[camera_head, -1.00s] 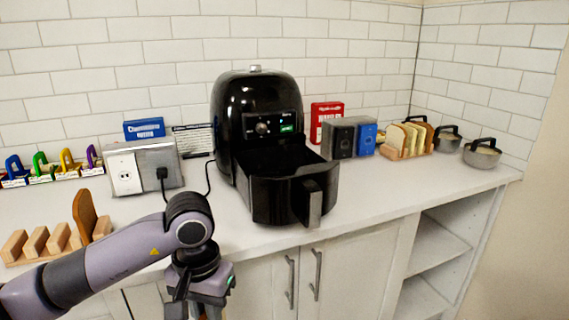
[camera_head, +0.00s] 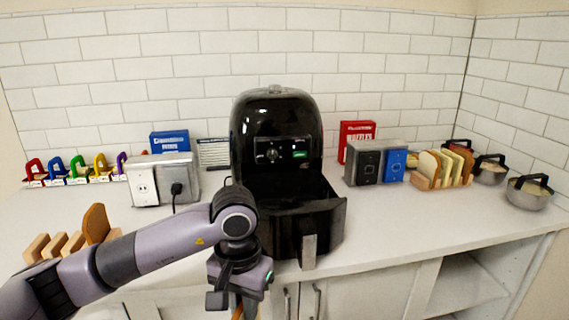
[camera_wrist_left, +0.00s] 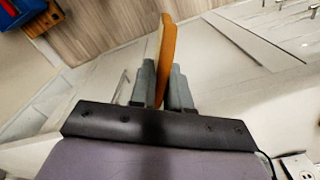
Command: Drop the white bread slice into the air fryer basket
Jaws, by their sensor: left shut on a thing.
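My left gripper (camera_head: 238,292) hangs in front of the counter edge, left of and nearer than the air fryer basket (camera_head: 333,228). In the left wrist view its fingers (camera_wrist_left: 164,78) are shut on a bread slice (camera_wrist_left: 166,42), seen nearly edge-on with a brown crust and a thin strip of pale face. In the head view only a bit of brown shows below the gripper. The black air fryer (camera_head: 277,120) stands on the counter with its basket pulled out towards me. The basket's inside is dark. My right gripper is not in view.
A wooden rack with a brown slice (camera_head: 96,223) is at the left. A socket box (camera_head: 150,182) with a plugged cord stands left of the fryer. Right of it are a switch box (camera_head: 367,165), a rack of bread slices (camera_head: 440,168) and pots (camera_head: 530,193). Bare counter (camera_head: 420,222) lies front right.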

